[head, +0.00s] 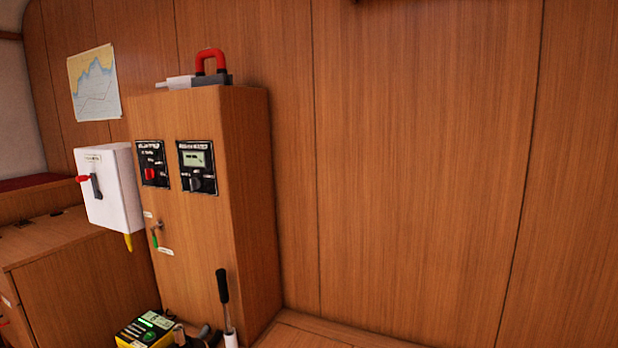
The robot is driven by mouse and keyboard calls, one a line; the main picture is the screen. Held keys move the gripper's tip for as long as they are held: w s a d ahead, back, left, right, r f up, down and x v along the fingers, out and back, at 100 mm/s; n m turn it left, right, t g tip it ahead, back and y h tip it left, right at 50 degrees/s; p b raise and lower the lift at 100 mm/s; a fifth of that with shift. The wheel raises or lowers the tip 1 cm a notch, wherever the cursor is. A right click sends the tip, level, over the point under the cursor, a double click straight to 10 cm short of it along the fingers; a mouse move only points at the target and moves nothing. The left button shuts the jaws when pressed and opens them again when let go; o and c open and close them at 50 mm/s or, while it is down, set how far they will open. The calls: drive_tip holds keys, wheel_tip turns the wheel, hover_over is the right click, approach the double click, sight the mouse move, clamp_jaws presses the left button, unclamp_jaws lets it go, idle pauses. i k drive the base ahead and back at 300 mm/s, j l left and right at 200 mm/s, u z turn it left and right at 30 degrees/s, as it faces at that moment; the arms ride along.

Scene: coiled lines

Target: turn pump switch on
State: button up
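A tall wooden cabinet (245,200) stands left of centre, with two black panels on its front. The left panel (152,150) carries a red knob (151,174) and small white lettering too small to read. The right panel (197,152) has a lit display (194,158) and a dark rotary knob (196,183). A white box (120,185) at the cabinet's left has a grey lever (96,187) with a red part at its side. I cannot tell from the lettering which control is the pump switch. My gripper is not in view.
A key with a green tag (156,236) hangs on the cabinet front. A red-handled padlock-like object (211,65) lies on top. A black-handled lever (223,288) and a yellow-black device (147,329) stand low in front. A low wooden counter (85,270) is at left.

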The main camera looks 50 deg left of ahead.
sight(149, 173)
drive_tip(key=u, duration=2.15)
